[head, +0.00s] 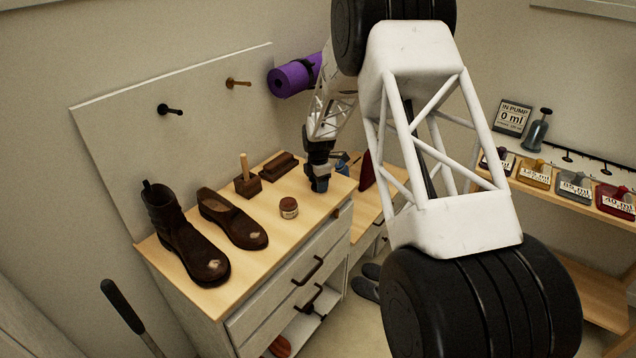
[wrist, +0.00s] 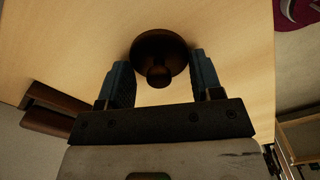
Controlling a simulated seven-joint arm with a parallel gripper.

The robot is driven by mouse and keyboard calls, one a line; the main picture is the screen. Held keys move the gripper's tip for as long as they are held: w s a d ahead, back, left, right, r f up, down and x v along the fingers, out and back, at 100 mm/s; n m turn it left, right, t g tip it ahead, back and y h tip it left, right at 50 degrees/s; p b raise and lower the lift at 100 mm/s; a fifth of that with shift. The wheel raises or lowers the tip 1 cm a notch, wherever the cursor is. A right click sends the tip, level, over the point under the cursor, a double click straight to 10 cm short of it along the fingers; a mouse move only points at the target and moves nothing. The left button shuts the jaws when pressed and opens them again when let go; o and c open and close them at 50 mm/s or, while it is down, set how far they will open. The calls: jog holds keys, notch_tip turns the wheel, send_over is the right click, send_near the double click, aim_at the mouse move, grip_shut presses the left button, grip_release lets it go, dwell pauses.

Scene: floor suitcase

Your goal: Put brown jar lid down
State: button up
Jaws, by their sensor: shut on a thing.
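The brown jar lid (wrist: 159,58) is a dark round disc with a knob, seen between my two fingers in the wrist view. My gripper (wrist: 160,78) is shut on it. In the head view my gripper (head: 319,186) points down over the right part of the wooden cabinet top, and the lid cannot be made out there. I cannot tell whether the lid touches the wood. A small brown jar with a pale label (head: 289,208) stands to the left and front of my gripper, apart from it.
A boot (head: 178,232), a low shoe (head: 232,218), a block with an upright wooden handle (head: 246,182) and a dark brown brush-like block (head: 279,166) occupy the cabinet top (head: 262,265). Bare wood lies around the jar. A purple roll (head: 292,77) hangs behind.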

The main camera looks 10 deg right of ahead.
jog(key=shift+f, duration=0.15)
jog(key=o, duration=0.9)
notch_tip(320, 180, up, 12)
dwell(0.4)
dwell(0.5)
jog(key=shift+r, duration=0.2)
